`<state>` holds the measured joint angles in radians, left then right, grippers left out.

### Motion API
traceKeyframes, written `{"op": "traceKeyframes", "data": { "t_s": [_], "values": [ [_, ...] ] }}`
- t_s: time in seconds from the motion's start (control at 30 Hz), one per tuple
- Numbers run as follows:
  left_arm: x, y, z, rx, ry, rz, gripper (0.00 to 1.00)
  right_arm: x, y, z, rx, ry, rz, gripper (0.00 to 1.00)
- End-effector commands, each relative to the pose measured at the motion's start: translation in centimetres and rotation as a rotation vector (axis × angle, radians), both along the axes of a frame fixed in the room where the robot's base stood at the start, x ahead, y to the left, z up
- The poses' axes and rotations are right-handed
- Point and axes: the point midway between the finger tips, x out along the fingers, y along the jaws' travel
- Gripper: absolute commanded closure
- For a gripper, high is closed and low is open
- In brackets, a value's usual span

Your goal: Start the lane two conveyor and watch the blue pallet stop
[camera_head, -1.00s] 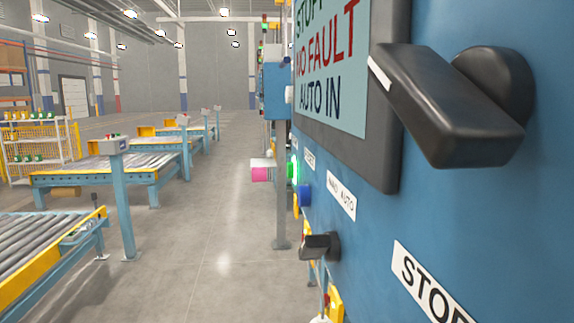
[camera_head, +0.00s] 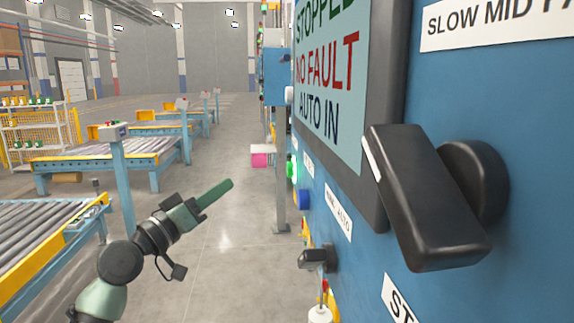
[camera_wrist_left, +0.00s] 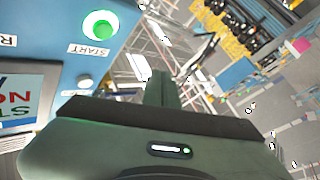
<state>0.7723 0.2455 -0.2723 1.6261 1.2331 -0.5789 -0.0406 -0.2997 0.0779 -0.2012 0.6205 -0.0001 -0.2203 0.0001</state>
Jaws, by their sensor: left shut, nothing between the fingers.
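A blue control panel (camera_head: 535,120) fills the right of the head view. Its screen (camera_head: 328,75) reads "STOPPED", "NO FAULT", "AUTO IN". A lit green button (camera_head: 292,170) sits on it, with a blue button (camera_head: 303,199) below. In the left wrist view the green button (camera_wrist_left: 101,25) is labelled "START". My left gripper (camera_head: 226,187) is shut and empty, in the air left of the panel and apart from the buttons. Its closed fingers show in the left wrist view (camera_wrist_left: 160,90). I cannot pick out a blue pallet. My right gripper is not in view.
A large black knob (camera_head: 430,200) and a smaller black selector (camera_head: 317,259) stick out from the panel. Roller conveyors (camera_head: 105,155) with blue legs stand at left, with a small control box on a post (camera_head: 122,180). Clear concrete floor (camera_head: 232,150) lies between.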

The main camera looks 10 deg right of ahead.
Motion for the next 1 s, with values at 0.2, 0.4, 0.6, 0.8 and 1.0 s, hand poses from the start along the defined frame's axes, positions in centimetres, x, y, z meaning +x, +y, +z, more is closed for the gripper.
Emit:
{"op": "traceKeyframes", "data": {
  "t_s": [0.2,0.4,0.6,0.8,1.0],
  "values": [
    [-1.7,-0.7,3.6,-0.013,-0.050,-0.045,1.00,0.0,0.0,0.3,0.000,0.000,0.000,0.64],
    [-1.8,-0.8,3.7,-0.014,-0.051,-0.046,1.00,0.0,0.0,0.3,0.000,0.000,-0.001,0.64],
    [-1.7,-1.0,3.7,-0.015,-0.050,-0.046,1.00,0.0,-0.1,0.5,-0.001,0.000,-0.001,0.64],
    [-1.7,-2.7,4.0,-0.016,-0.048,-0.049,1.00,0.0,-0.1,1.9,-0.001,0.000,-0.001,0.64],
    [-1.7,-5.7,4.0,-0.014,-0.048,-0.047,1.00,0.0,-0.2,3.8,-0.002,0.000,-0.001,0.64]
  ]
}}
